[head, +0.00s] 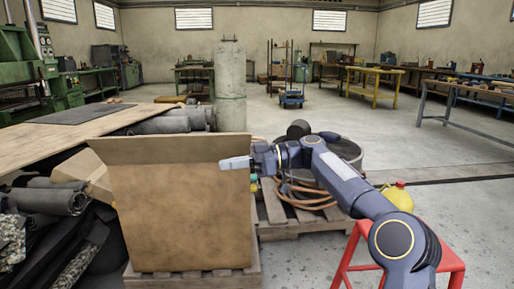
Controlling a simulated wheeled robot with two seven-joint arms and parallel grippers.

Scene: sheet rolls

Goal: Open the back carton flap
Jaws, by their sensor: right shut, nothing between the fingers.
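The brown cardboard carton (180,220) stands upright on a wooden pallet at the lower left of the head view. A wide flap (150,150) shows along its top and sticks out past its left side; I cannot tell for sure which flap it is. A smaller flap (97,185) juts out at the left. The inside of the carton is hidden. My right gripper (226,163) is shut and empty, at the carton's upper right corner, its pale fingers pointing left across the panel. I cannot tell whether it touches the cardboard. My left gripper is not in view.
Dark sheet rolls (50,200) crowd the left, beside a wooden table (60,140). A pale upright cylinder (230,90) stands behind the carton. A hose and drum (340,155) on a pallet, a yellow can (398,196) and a red stand (455,262) are at right.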

